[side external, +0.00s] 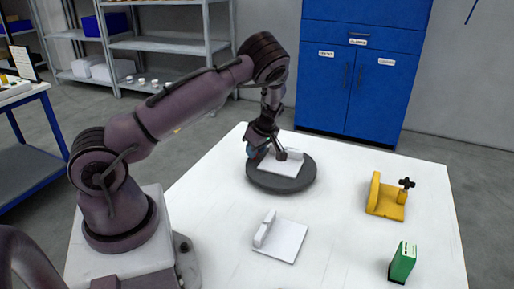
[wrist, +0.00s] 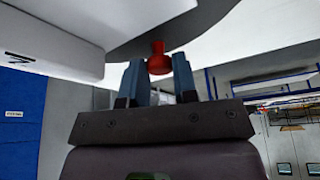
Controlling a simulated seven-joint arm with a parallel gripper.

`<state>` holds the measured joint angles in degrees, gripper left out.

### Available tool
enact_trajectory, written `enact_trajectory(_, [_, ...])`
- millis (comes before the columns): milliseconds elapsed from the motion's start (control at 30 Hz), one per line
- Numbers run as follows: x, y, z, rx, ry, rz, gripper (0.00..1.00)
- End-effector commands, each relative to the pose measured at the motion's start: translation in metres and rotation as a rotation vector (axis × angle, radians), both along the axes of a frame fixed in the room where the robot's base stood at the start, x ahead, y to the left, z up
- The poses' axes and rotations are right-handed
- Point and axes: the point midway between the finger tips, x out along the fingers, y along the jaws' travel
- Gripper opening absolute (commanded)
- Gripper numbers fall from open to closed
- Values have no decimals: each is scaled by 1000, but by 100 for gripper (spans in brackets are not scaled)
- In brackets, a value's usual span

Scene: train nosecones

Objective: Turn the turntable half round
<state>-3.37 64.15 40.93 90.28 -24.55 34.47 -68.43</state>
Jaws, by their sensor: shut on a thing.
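The turntable is a dark grey round disc (side external: 280,186) lying on the white table in the side external view. A white plate with a raised block (side external: 283,165) sits on top of it. My gripper (side external: 252,151) is at the turntable's far-left edge, partly hidden behind my wrist. In the wrist view, the grey disc (wrist: 190,22) runs along the top. A red knob (wrist: 158,60) stands at its rim. The two blue-grey fingers of my gripper (wrist: 158,68) are on either side of the knob, shut on it.
On the white table (side external: 345,245), a similar white plate with a block (side external: 282,242) lies in front of the turntable. A yellow bracket with a black knob (side external: 385,203) and a green box (side external: 402,263) stand at the right. A blue cabinet (side external: 362,75) stands behind.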

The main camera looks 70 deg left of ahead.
Motion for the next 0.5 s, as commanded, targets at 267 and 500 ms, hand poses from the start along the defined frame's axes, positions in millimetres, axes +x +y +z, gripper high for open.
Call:
enact_trajectory(267, [-2, -5, 0, -1, -5, 60, 0])
enact_trajectory(500, [-3, -6, -1, -1, -4, 79, 0])
